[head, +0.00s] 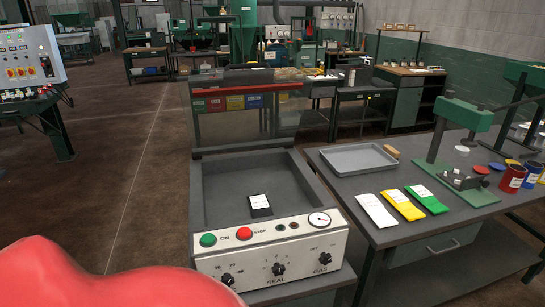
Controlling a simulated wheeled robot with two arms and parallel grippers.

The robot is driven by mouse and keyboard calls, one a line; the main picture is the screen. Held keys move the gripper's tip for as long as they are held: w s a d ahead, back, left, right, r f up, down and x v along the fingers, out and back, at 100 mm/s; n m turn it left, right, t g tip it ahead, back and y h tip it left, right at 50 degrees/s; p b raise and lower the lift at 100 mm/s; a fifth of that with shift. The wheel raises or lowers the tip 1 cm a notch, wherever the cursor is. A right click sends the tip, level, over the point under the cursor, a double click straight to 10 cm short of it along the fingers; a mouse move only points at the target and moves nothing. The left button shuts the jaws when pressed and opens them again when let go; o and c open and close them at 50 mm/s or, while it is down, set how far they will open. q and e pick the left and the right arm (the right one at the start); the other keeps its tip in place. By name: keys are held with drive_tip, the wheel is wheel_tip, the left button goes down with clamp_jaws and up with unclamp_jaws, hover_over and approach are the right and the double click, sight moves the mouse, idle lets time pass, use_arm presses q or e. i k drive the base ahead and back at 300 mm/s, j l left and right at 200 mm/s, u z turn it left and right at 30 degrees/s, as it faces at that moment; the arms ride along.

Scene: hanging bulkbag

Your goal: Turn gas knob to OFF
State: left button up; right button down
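The gas knob (324,258) is a small black knob at the right end of the white front panel (225,262) of a sealing machine. The word GAS is printed below it, and small marks sit above it. The marks and the knob's pointer are too small to read surely, so I cannot tell its setting. The SEAL knob (278,269) is to its left, and another black knob (228,279) is at the panel's left end. Neither of my grippers is in view, and nothing touches the gas knob.
Above the knobs are a green ON button (208,240), a red STOP button (244,233) and a round gauge (319,220). A grey table (377,234) with a tray and colored pouches stands close on the right.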

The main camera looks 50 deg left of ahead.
sight(325, 258)
drive_tip(key=u, duration=1.55)
